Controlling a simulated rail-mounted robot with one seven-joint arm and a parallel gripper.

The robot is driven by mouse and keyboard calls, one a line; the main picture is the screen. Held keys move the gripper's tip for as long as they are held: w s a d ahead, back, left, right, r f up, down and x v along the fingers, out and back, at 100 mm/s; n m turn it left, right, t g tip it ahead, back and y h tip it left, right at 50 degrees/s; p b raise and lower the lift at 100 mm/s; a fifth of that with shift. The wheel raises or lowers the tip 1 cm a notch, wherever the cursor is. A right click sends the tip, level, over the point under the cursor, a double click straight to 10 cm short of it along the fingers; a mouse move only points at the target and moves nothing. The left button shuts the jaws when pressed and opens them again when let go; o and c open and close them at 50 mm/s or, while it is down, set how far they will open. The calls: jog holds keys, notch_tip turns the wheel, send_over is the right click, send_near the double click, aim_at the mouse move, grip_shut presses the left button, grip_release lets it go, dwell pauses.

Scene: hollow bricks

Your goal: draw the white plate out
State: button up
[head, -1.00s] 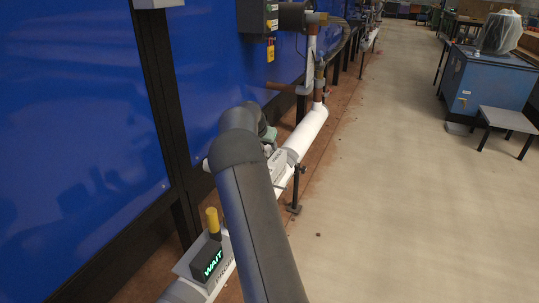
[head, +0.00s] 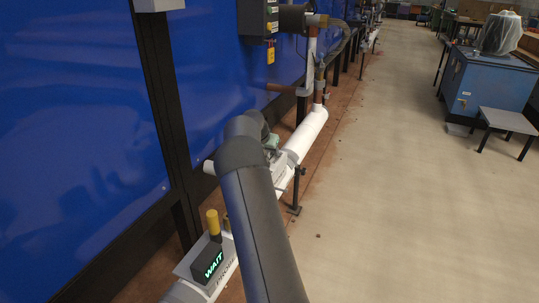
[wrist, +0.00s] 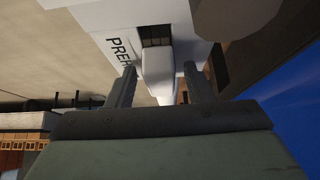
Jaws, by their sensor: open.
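In the wrist view my gripper (wrist: 158,76) is open, with one dark finger on each side of a white block-like piece (wrist: 157,66). That piece, which may be the end of the white plate, stands out below a dark slot in a white housing (wrist: 98,22) with partly hidden lettering starting "PREH". I cannot tell whether either finger touches it. In the head view my arm hides most of the gripper and the white piece, next to the white pipe (head: 308,133).
A box lit "WAIT" (head: 208,260) with a yellow cap (head: 213,221) sits nearer on the pipe line. Blue panels (head: 80,130) run along the left. A dark stand (head: 295,192) supports the pipe. The floor (head: 400,200) to the right is largely clear.

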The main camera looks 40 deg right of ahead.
jog(key=shift+c, duration=0.4)
jog(key=c, duration=0.9)
jog(key=shift+r, duration=0.25)
jog(key=shift+r+p, duration=2)
jog(key=shift+r, duration=0.65)
jog(key=shift+r, duration=0.1)
notch_tip(320, 180, up, 5)
jog(key=p, duration=0.3)
jog(key=shift+p, duration=0.35)
